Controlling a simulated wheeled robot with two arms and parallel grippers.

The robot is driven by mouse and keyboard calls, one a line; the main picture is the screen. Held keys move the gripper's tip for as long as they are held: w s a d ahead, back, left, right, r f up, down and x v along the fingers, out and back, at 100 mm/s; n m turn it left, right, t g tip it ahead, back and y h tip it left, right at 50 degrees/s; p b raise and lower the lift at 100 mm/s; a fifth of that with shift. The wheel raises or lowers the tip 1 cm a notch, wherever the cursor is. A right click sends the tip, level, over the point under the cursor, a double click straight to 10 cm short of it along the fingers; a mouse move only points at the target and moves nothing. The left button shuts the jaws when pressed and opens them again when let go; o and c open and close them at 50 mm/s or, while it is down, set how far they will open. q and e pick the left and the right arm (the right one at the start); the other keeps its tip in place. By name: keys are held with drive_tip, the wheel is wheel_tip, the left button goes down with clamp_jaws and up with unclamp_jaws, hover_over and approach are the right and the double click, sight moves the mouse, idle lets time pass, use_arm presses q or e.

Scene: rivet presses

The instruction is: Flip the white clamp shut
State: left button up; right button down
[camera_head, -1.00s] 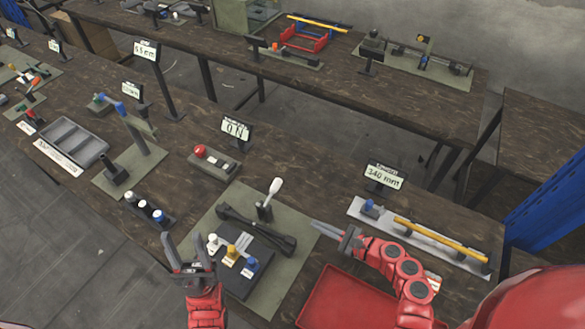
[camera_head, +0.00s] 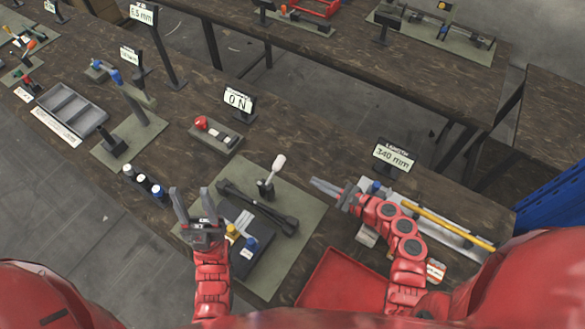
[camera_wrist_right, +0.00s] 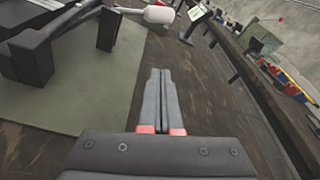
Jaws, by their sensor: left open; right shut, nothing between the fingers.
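The white clamp handle (camera_head: 277,165) stands up at a tilt from its dark base (camera_head: 265,187) on the green mat (camera_head: 307,180). In the right wrist view the white handle tip (camera_wrist_right: 157,14) shows at the top. A black linkage (camera_head: 258,210) lies on the mat below the clamp. My right gripper (camera_head: 318,187) is shut and empty, right of the clamp and apart from it; its closed fingers (camera_wrist_right: 161,95) also show in the right wrist view. My left gripper (camera_head: 189,205) is open and empty, left of the linkage, and hides part of the black block with knobs.
A yellow knob (camera_head: 232,232) and a blue knob (camera_head: 251,242) sit on the black block. A red tray (camera_head: 345,285) lies at the front. The 0 N display (camera_head: 238,101) and the 340 mm display (camera_head: 393,157) stand behind. A yellow rod (camera_head: 440,226) lies at right.

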drive_tip(key=b+x, duration=0.2)
drive_tip(key=x, duration=0.5)
drive_tip(key=shift+w+a+f, duration=0.1)
drive_tip(key=shift+a+f, duration=0.05)
drive_tip(key=shift+a, duration=0.1)
drive_tip(key=r+p, duration=0.1)
drive_tip(key=a+r+p, duration=0.1)
drive_tip(key=shift+w+a+r, duration=0.1)
drive_tip(key=shift+a+r, duration=0.1)
drive_tip(key=shift+r, duration=0.15)
drive_tip(key=shift+a+r, duration=0.3)
drive_tip(key=shift+r, duration=0.15)
